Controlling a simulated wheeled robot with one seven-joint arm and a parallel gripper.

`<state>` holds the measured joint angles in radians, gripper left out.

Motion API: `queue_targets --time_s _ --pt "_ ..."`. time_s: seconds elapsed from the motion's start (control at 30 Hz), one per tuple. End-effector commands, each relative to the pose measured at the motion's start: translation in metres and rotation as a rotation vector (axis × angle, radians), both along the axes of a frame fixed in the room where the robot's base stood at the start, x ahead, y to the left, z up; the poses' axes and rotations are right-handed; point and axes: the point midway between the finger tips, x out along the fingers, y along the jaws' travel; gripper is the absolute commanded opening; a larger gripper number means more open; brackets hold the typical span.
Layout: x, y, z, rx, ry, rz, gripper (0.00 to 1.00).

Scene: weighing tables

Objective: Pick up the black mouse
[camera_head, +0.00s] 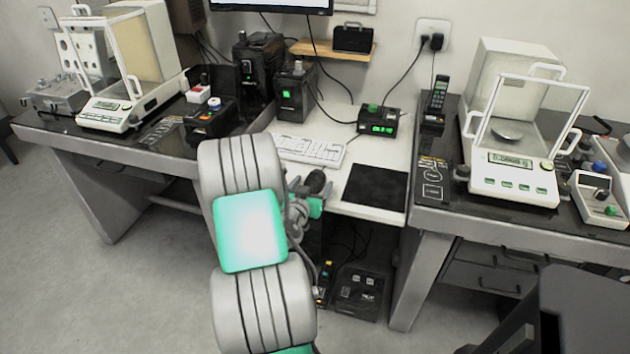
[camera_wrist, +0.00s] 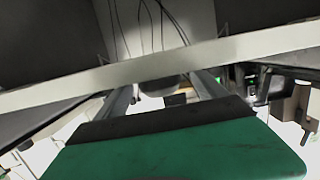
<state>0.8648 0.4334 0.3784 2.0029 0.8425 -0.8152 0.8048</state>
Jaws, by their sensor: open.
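A dark rounded thing (camera_head: 316,181) shows at the front of the white desk, close beside my gripper. It looks like the black mouse, but my gripper and wrist crowd it and I cannot be sure. My gripper (camera_head: 301,190) is at the desk's front edge, partly hidden behind my arm. In the wrist view, my gripper (camera_wrist: 163,88) has its two fingers spread apart, pointing toward the pale desk edge that crosses the picture. A small dark shape shows between the fingers; I cannot tell what it is. No grasp shows.
A black mouse pad (camera_head: 375,187) lies on the white desk (camera_head: 352,148), right of my gripper. A white keyboard (camera_head: 309,149) lies behind. A black box with green lights (camera_head: 378,121) stands farther back. Weighing tables with balances (camera_head: 516,150) flank the desk.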

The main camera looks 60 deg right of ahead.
Motion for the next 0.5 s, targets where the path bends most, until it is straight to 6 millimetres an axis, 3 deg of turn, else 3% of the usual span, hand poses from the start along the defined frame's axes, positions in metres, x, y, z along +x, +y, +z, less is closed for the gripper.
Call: queue_targets --time_s 0.13,0.5 --pt "0.0002 0.0004 -0.0002 0.000 0.000 0.000 0.80" --pt "0.0003 0.0007 -0.0001 0.000 0.000 0.000 0.49"
